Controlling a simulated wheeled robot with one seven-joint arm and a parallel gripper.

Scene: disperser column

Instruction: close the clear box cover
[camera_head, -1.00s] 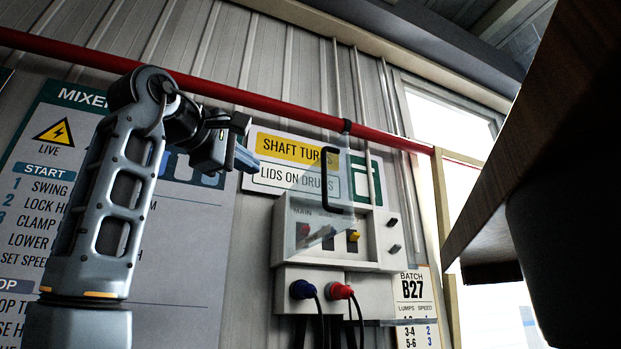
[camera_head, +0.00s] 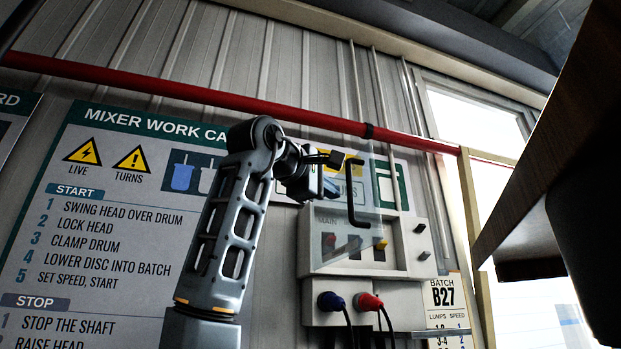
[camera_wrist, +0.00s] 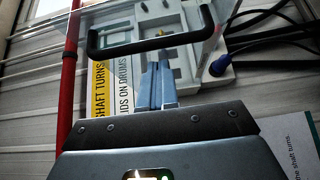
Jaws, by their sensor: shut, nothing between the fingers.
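The clear box cover (camera_head: 342,222) is a see-through panel with a black bar handle (camera_head: 350,205). It stands swung out from the front of the pale grey control box (camera_head: 405,262), not flat against it. My gripper (camera_head: 331,188) is shut and empty, just left of the handle in the head view. In the wrist view my shut fingers (camera_wrist: 158,84) point at the handle (camera_wrist: 150,46), which crosses just beyond their tips. I cannot tell whether they touch it. The cover's hinge line is hard to make out.
Blue (camera_head: 331,301) and red (camera_head: 368,301) plugs with black cables sit below the box. A red pipe (camera_head: 270,113) runs along the wall above. A brown tabletop-like slab (camera_head: 550,140) fills the right side. Signs (camera_head: 110,230) cover the wall at left.

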